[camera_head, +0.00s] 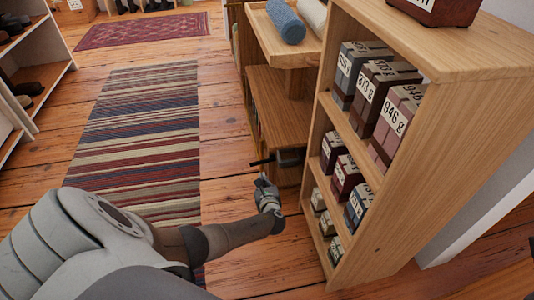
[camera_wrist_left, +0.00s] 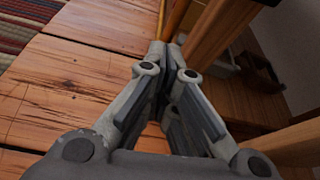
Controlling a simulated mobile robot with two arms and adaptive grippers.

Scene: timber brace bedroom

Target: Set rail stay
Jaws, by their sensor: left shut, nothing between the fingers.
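My left gripper (camera_head: 262,180) is shut and empty, low over the floor in front of the wooden units. Its fingertips meet in the left wrist view (camera_wrist_left: 166,48), close to a wooden upright. A dark thin bar with a darker block (camera_head: 280,158) sticks out from the lower part of the wooden unit (camera_head: 284,100), just beyond my left gripper. I cannot tell whether it is the rail stay or whether my fingertips touch it. My right gripper is not in view.
A tall bookshelf (camera_head: 470,110) with labelled boxes (camera_head: 358,70) stands close on the right. A blue roll (camera_head: 286,22) lies on the upper tray of the unit behind. A striped rug (camera_head: 140,125) and bare floor lie to the left. Shelves with shoes (camera_head: 28,90) stand far left.

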